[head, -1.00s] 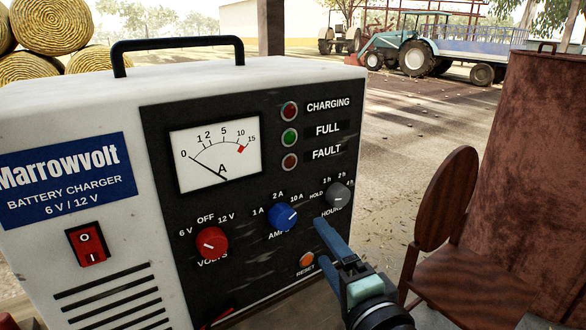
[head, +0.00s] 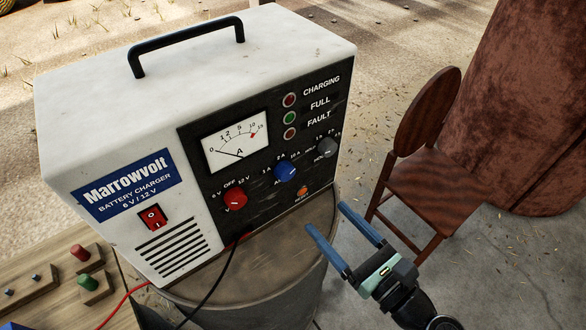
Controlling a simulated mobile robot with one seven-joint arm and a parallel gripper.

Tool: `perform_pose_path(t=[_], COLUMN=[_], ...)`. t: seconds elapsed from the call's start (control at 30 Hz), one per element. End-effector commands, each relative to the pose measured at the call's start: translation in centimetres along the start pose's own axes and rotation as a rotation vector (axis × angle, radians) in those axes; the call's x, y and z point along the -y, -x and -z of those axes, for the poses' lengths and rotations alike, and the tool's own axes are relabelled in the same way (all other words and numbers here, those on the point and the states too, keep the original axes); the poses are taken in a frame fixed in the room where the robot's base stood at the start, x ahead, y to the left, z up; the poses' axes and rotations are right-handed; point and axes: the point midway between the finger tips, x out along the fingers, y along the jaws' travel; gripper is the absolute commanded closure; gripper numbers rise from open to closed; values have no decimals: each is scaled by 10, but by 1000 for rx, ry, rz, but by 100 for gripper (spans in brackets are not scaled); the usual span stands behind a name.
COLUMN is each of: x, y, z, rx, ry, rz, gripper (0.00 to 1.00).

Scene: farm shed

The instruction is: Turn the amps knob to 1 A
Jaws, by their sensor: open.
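The blue amps knob (head: 285,172) is on the dark front panel of the white Marrowvolt battery charger (head: 110,120). Its white pointer mark slants up and to the right, towards the 10 A label. The 1 A label is on the left of the knob's scale and 2 A is above it. My gripper (head: 326,217) is open and empty, its two blue fingers apart. In the picture it is below and right of the amps knob, not touching it.
A red volts knob (head: 236,198), a grey hours knob (head: 326,147) and an orange reset button (head: 302,192) flank the amps knob. The charger stands on a round drum (head: 285,240). A wooden chair (head: 430,190) is at right. A wooden bench (head: 110,290) is at lower left.

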Motion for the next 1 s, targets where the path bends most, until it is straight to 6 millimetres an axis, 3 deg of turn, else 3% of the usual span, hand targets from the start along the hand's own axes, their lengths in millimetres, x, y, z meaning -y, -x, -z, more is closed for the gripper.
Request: perform_pose_path(t=[0.5, 0.7, 1.0], x=[0, 0, 0], y=[-99, -118, -122], z=[-1, 0, 1], rx=[-3, -3, -3], ry=[7, 8, 8], rz=[-2, -1, 0], gripper=[22, 22, 22])
